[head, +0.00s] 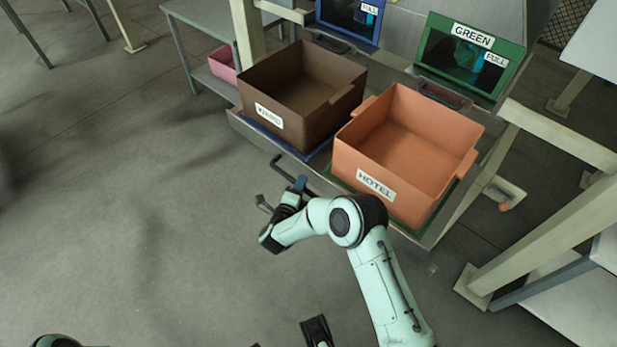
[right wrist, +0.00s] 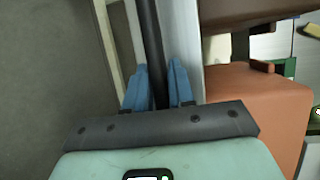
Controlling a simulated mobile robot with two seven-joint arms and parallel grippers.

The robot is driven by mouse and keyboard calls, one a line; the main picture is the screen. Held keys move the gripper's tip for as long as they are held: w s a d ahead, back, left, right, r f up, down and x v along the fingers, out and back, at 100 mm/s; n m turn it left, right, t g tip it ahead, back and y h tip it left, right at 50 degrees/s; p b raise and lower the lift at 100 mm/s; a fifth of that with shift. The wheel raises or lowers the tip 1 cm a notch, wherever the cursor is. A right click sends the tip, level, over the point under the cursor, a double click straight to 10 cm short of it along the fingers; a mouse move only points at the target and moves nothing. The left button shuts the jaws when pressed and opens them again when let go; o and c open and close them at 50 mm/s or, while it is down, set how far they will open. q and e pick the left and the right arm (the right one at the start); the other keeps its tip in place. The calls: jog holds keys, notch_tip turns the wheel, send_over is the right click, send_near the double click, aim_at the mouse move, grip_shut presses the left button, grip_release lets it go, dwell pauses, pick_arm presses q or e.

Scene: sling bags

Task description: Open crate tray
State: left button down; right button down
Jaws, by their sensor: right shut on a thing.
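The crate tray (head: 245,128) is a grey pull-out tray with a dark bar handle (head: 277,163) along its front. A brown crate (head: 285,115) stands on its left part, and an orange crate (head: 372,160) labelled HOTEL stands on its right part. My right gripper (head: 286,193) is at the handle in front of the tray. In the right wrist view, its blue fingers (right wrist: 157,88) are shut on the dark handle bar (right wrist: 151,45), one on each side.
A blue-framed panel (head: 350,20) and a green-framed panel (head: 470,55) marked GREEN stand behind the crates. A pink bin (head: 222,64) is on a shelf at the left. Pale beams (head: 555,240) stand at the right. The floor at the left is open.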

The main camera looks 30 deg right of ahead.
pick_arm(q)
jog(key=shift+w+r, duration=0.25)
pick_arm(e)
jog(key=shift+s+a, duration=0.35)
jog(key=shift+a, duration=0.5)
jog(key=c, duration=1.1)
grip_release()
jog(key=shift+o, duration=0.2)
pick_arm(q)
jog(key=shift+h, duration=0.3)
jog(key=r+p, duration=0.1)
jog(key=s+d+r+p, duration=0.1)
jog(key=d+r+p, duration=0.1)
jog(key=shift+s+r, duration=0.25)
jog(key=shift+r, duration=0.05)
pick_arm(e)
jog(key=v, duration=1.3)
jog(key=shift+s, duration=0.15)
jog(key=shift+r, duration=0.15)
